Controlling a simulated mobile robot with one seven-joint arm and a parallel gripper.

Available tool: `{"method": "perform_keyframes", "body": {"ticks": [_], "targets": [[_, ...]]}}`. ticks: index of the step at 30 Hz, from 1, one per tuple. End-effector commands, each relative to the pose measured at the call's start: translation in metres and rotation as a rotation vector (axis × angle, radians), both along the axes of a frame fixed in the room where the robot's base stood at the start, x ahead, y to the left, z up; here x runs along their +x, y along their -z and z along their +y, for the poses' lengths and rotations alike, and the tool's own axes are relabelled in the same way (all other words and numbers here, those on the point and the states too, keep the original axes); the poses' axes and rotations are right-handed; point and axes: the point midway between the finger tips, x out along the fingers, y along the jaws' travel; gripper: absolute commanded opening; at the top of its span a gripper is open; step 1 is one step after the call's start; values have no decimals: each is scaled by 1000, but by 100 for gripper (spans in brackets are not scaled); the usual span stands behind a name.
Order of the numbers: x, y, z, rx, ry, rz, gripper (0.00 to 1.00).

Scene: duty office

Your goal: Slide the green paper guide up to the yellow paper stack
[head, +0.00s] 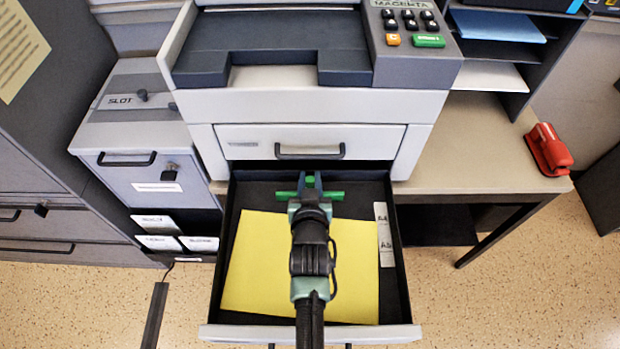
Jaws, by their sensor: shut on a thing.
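The green paper guide (334,195) is a bar across the back part of the open paper drawer (399,265). The yellow paper stack (262,265) lies in the drawer in front of the guide, slightly turned. My gripper (310,183) reaches in over the stack and is shut on the middle of the guide. My arm hides the middle of the stack and part of its back edge. A narrow dark strip of drawer floor shows between the guide and the stack, at least on the right side.
A white size label strip (383,234) lies along the drawer's right side. Above the drawer is a closed upper drawer (310,142) of the copier. A red stapler-like thing (548,149) sits on the table at right. A grey slot box (140,160) stands at left.

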Motion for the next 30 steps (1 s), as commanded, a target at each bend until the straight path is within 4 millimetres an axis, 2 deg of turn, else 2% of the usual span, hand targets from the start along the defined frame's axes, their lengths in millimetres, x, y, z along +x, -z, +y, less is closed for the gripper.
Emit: {"method": "perform_keyframes", "body": {"ticks": [24,30], "targets": [[0,0,0,0,0,0,0],[-15,-1,0,-1,0,3,0]]}}
